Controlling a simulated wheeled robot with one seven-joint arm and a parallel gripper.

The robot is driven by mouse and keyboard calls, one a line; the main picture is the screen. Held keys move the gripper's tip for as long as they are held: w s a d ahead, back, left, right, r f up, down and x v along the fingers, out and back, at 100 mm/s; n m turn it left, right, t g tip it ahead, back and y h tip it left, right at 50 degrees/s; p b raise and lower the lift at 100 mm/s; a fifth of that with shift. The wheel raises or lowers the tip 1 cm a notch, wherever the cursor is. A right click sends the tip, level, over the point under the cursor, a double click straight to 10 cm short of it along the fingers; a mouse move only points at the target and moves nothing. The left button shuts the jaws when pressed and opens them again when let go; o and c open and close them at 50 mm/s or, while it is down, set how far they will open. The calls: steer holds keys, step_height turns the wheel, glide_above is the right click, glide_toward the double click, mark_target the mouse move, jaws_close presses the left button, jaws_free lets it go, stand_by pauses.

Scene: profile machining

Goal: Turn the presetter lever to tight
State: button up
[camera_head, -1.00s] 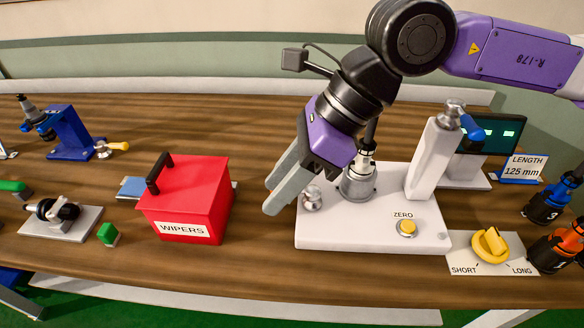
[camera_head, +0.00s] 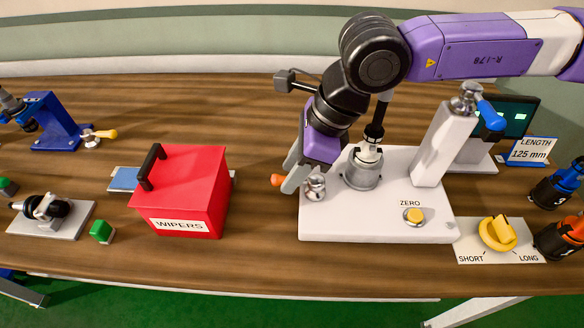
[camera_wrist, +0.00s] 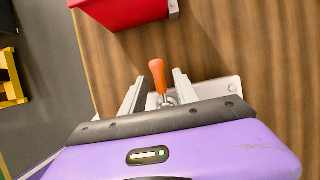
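The presetter (camera_head: 380,218) is a white base with a grey spindle socket (camera_head: 361,171) that holds an upright black tool holder. Its lever has an orange grip (camera_head: 276,180) that sticks out left from a round metal pivot (camera_head: 313,187) at the base's left edge. My gripper (camera_head: 290,178) is down at this lever. In the wrist view my gripper (camera_wrist: 156,84) is open, with one finger on each side of the orange grip (camera_wrist: 157,73). Gaps show between the grip and both fingers. The fingers partly hide the lever in the head view.
The red WIPERS box (camera_head: 182,190) stands left of my gripper, with a strip of bare table between. A yellow ZERO button (camera_head: 414,215), a yellow SHORT/LONG knob (camera_head: 497,233) and a white column (camera_head: 447,135) with a blue handle are to the right.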

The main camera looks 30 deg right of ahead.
jaws_close()
stand_by(1.5)
